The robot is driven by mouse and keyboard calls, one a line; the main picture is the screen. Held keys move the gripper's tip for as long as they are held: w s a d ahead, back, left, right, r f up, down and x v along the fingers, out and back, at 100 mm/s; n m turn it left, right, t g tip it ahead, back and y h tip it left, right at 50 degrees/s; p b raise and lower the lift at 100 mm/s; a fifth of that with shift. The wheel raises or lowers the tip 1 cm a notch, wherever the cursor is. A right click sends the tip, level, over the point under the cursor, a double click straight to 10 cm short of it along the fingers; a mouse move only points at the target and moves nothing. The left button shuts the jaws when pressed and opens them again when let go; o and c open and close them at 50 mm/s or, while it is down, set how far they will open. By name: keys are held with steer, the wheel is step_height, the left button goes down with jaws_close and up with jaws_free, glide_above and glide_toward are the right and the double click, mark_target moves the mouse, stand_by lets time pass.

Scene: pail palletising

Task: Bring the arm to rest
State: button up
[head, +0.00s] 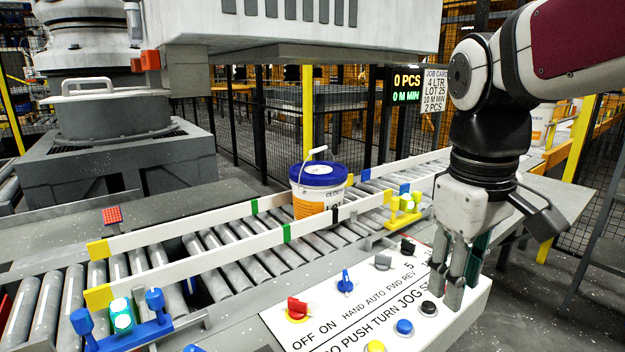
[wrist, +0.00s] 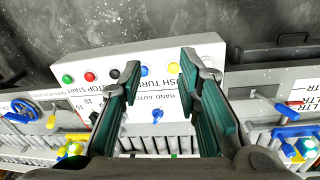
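My gripper (head: 456,285) hangs down from my arm over the right part of the white control panel in the head view. In the wrist view my gripper (wrist: 160,68) has its two green-lined fingers wide apart with nothing between them. The control panel (wrist: 150,55) lies beyond the fingers, apart from them as far as I can tell. In the head view the panel (head: 330,325) carries a red knob (head: 297,308), a blue knob (head: 345,282), and yellow, blue (head: 404,327) and black buttons.
A white pail with a blue lid (head: 319,190) stands upright on the roller conveyor (head: 225,265), between white guide rails. A display (head: 406,88) reads 0 PCS and 0 M MIN, beside a job card (head: 435,90) reading 2 PCS. Open floor (head: 520,310) lies right of the panel.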

steer(key=s+f+m, duration=0.3)
steer(key=s, duration=0.6)
steer(key=s+f+m, duration=0.2)
steer(key=s+f, duration=0.1)
steer(key=s, duration=0.5)
step_height(320, 180, up, 15)
steer(key=d+t+p, duration=0.1)
steer(key=t+p, duration=0.2)
steer(key=p, duration=1)
steer(key=shift+f+y, duration=0.2)
steer(key=shift+y, duration=0.2)
steer(key=shift+w, duration=0.1)
